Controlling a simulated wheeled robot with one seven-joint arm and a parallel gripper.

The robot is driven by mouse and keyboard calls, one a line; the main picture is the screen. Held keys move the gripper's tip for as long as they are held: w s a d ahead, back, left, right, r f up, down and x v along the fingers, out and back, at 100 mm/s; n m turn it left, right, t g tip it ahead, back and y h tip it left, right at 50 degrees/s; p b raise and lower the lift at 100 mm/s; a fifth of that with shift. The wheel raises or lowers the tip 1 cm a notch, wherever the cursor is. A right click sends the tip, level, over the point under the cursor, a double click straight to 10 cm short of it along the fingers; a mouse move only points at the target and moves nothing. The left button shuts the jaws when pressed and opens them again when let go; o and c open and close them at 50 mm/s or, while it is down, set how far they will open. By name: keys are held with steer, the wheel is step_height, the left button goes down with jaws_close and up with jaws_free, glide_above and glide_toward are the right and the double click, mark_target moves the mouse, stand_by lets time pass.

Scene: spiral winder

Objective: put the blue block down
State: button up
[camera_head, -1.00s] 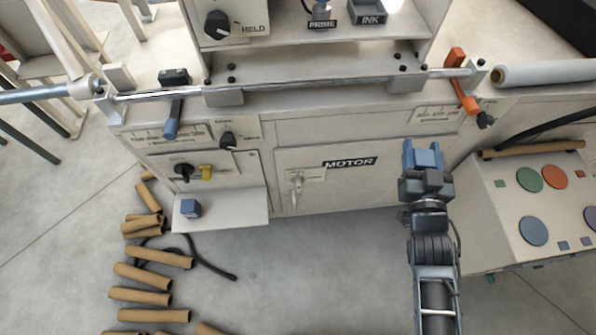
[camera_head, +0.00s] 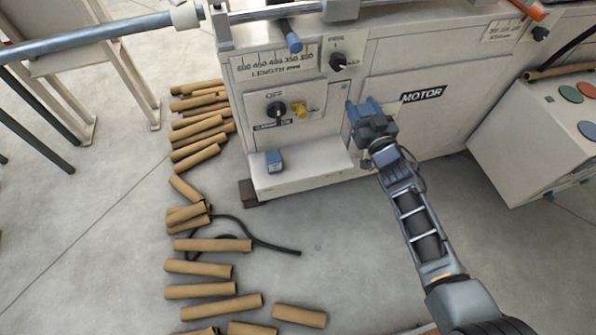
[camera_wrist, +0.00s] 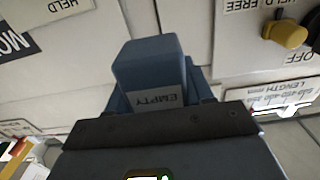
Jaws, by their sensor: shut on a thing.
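My gripper (camera_head: 364,112) is shut on a blue block (camera_wrist: 155,68), which carries a white label reading EMPTY in the wrist view. The block is held up in front of the machine's cream front, between the switch panel and the MOTOR label (camera_head: 422,94). In the head view the held block is hard to tell from the blue fingers. A second, smaller-looking blue block (camera_head: 275,161) sits on the cream shelf (camera_head: 310,176) low on the machine, left of my gripper and apart from it.
The shelf right of the second block is bare. A black knob (camera_head: 277,111) and a yellow knob (camera_head: 298,109) stick out above it. Several cardboard tubes (camera_head: 212,245) and a black cable (camera_head: 270,246) lie on the floor. A control box (camera_head: 530,140) stands at the right.

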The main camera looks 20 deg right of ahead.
mark_target(368, 111)
steer(key=d+f, duration=0.1)
steer(key=w+d+f+b, duration=0.1)
steer(key=shift+d+f, duration=0.3)
steer(key=shift+f, duration=0.05)
steer(key=a+f+b, duration=0.2)
steer(key=a+b, duration=0.1)
steer(key=b, duration=0.1)
steer(key=w+a+f+b, duration=0.1)
steer(key=a+f+b, duration=0.1)
steer(key=a+b, duration=0.1)
steer(key=a+f+b, duration=0.2)
steer(key=a+b, duration=0.1)
steer(key=b, duration=0.1)
steer(key=shift+w+a+f+b, duration=0.1)
steer(key=shift+w+f+b, duration=0.1)
steer(key=shift+f+b, duration=0.2)
steer(key=shift+a+f+b, duration=0.2)
steer(key=shift+a+b, duration=0.3)
steer(key=shift+b, duration=0.65)
steer(key=shift+a+b, duration=0.35)
steer(key=shift+b, duration=0.55)
step_height(368, 111, down, 4)
steer(key=b, duration=0.3)
steer(key=shift+r, duration=0.1)
steer(key=shift+b, duration=0.35)
